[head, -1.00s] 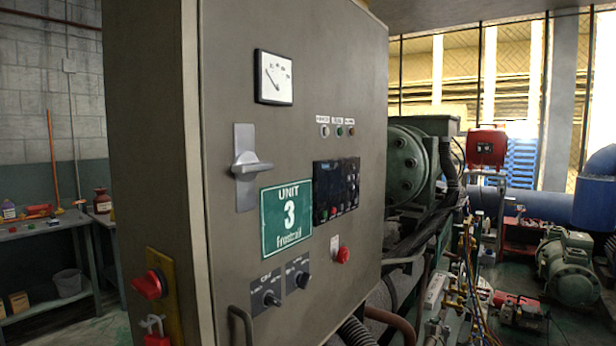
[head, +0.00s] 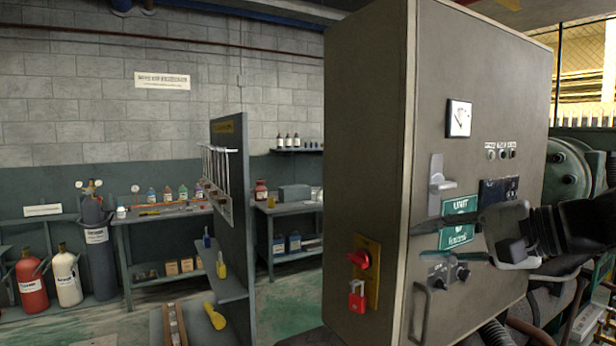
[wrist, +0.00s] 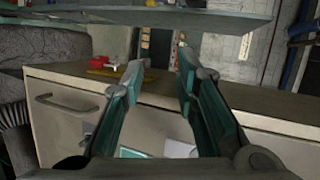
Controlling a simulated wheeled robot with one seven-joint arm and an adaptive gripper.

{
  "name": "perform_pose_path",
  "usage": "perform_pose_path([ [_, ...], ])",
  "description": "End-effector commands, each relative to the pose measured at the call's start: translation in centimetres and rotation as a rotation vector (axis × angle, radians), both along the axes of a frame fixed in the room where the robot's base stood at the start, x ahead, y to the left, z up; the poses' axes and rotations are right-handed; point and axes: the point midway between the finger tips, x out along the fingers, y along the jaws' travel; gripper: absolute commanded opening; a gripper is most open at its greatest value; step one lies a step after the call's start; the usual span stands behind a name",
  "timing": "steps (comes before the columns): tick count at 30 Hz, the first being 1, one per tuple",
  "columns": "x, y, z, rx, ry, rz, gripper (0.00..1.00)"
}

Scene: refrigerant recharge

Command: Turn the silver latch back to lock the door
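The silver latch (head: 437,180) is on the grey cabinet door in the head view, upper left of the green Unit 3 sign (head: 457,206). Its handle sticks out roughly level across an upright plate. My gripper (head: 438,243) reaches in from the right, in front of the door and lower than the latch. Its fingers are apart with nothing between them, and they cover part of the sign. The wrist view shows the open fingers (wrist: 158,68) over the cabinet, pointing towards its side edge. I cannot make out the latch there.
A red rotary switch (head: 361,259) and red padlock (head: 357,296) are on the cabinet's narrow side. Door knobs (head: 450,272) and a bar handle (head: 419,313) sit below my gripper. A shelf rack (head: 230,200) stands left of the cabinet, with green floor between.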

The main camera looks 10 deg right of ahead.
Motion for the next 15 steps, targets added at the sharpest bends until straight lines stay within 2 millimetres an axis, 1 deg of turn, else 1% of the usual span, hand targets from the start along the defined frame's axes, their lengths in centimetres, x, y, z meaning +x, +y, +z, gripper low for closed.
perform_pose_path([
  [1, 0.5, -3.3, 1.5, 0.052, -0.049, -0.074, 0.28],
  [3, 1.2, -6.8, 3.1, 0.101, -0.120, -0.154, 0.28],
  [6, 1.5, -10.9, 4.7, 0.142, -0.200, -0.242, 0.28],
  [9, 1.6, -13.4, 5.6, 0.161, -0.252, -0.297, 0.28],
  [10, 1.6, -13.8, 5.8, 0.164, -0.261, -0.306, 0.28],
  [12, 1.6, -14.5, 6.0, 0.168, -0.278, -0.322, 0.28],
  [15, 2.0, -14.6, 6.1, 0.170, -0.284, -0.326, 0.28],
])
